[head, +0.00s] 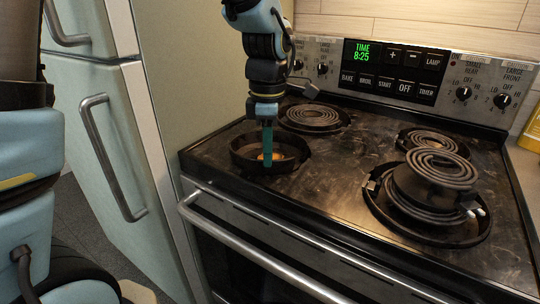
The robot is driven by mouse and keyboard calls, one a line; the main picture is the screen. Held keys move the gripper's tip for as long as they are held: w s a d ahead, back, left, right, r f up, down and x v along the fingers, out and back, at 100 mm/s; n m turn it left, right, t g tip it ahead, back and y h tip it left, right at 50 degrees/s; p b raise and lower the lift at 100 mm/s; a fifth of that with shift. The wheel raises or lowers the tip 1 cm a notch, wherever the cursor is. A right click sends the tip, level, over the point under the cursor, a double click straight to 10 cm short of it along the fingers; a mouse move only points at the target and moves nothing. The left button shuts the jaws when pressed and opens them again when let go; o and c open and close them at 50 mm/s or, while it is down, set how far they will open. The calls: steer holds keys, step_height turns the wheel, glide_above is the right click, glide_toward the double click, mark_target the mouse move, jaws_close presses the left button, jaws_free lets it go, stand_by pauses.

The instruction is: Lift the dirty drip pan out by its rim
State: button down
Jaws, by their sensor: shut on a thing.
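The dirty drip pan (240,152) is a dark round dish at the front left burner place of the stove. An orange-brown stain shows inside it, and no coil lies over it. My gripper (267,160) points straight down at the pan from above, with its teal fingers shut on the pan's near rim. The fingers partly cover the pan's inside and front edge. I cannot tell whether the pan rests in its opening or sits slightly above it.
Coils lie at the rear left (313,115) and rear right (432,140). At the front right, a stack of coils (436,180) rises above a dark pan (425,232). The control panel (395,72) stands behind; the oven handle (260,252) runs along the front. A refrigerator (105,130) stands left.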

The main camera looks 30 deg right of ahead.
steer(key=shift+r+p, duration=1.7)
steer(key=shift+r, duration=0.5)
steer(key=shift+r, duration=0.1)
